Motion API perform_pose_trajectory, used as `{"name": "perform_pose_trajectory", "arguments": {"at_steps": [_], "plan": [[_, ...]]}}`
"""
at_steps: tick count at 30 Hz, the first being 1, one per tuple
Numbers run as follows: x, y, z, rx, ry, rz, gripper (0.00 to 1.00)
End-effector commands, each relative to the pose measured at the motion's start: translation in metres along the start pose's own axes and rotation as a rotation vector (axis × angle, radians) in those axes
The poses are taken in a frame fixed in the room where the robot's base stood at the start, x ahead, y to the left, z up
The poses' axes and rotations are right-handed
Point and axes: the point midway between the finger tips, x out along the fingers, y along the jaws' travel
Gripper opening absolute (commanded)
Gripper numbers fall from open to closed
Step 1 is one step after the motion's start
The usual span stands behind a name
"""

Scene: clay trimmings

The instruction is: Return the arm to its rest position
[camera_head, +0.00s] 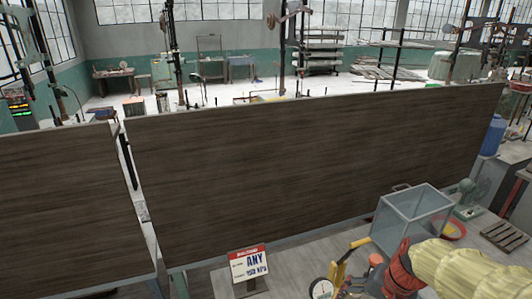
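I cannot tell from this view how the arm is posed or whether the gripper holds anything. No clay trimmings can be made out.
Long dark wood panels (310,175) span the view, with a narrow gap at left. A green fan (470,198) stands farther right.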

Motion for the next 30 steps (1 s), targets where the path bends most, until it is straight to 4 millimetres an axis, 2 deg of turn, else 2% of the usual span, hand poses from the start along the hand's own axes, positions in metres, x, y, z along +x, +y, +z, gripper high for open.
{"name": "perform_pose_trajectory", "arguments": {"at_steps": [1, 6, 12, 15, 22, 30], "plan": [[0.012, 0.006, 0.015, -0.091, 0.022, 0.019, 0.87], [0.022, 0.025, 0.052, -0.333, 0.088, 0.084, 0.87], [0.039, 0.039, 0.084, -0.494, 0.198, 0.12, 0.87], [0.047, 0.04, 0.095, -0.545, 0.261, 0.111, 0.87], [0.056, 0.031, 0.111, -0.609, 0.356, 0.063, 0.87], [0.061, 0.028, 0.114, -0.624, 0.359, 0.055, 0.87]]}}
